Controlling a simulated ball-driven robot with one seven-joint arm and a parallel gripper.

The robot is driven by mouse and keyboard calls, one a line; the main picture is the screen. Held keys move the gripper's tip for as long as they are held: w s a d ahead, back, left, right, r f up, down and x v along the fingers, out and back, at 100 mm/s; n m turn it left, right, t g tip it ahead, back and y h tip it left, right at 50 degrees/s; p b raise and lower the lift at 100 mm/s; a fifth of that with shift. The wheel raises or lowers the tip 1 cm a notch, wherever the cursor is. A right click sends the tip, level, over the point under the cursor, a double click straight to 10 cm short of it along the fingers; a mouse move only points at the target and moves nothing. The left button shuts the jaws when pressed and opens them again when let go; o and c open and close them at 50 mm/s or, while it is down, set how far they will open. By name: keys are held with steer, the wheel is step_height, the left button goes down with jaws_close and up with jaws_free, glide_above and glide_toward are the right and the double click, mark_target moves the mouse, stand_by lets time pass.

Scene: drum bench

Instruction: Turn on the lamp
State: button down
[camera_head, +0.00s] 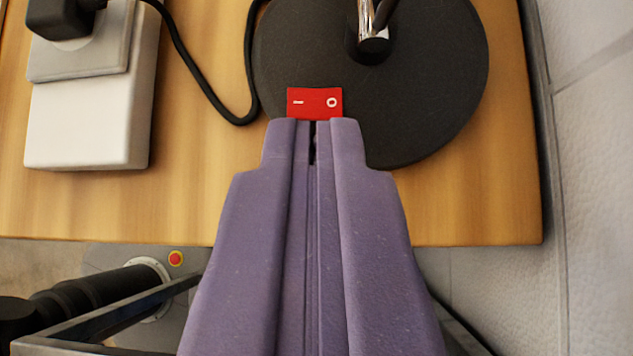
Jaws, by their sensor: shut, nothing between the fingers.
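The lamp's round black base (420,110) stands on the wooden bench top, with a chrome stem (372,38) rising from it and cut off by the top edge of the picture. A red rocker switch (316,102) marked "I" on the left and "O" on the right shows on the near part of the base. My purple gripper (312,122) is shut and empty. Its fingertips are right at the near edge of the switch and hide that edge. I cannot tell whether they touch it. The lamp's head and bulb are out of view.
A white power socket box (88,125) with a black plug (62,20) lies at the upper left. A black cable (205,85) loops from there toward the base. The wooden bench (200,190) ends just below and right of the base, near a pale wall (595,180).

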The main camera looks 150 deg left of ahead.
steer(key=shift+p+v, duration=0.35)
steer(key=shift+v, duration=1.55)
steer(key=shift+w+f, duration=0.1)
steer(key=shift+w, duration=0.05)
steer(key=shift+s+d+r+b, duration=0.15)
steer(key=shift+s+r+b, duration=0.15)
steer(key=shift+s+b, duration=0.4)
steer(key=shift+w, duration=0.1)
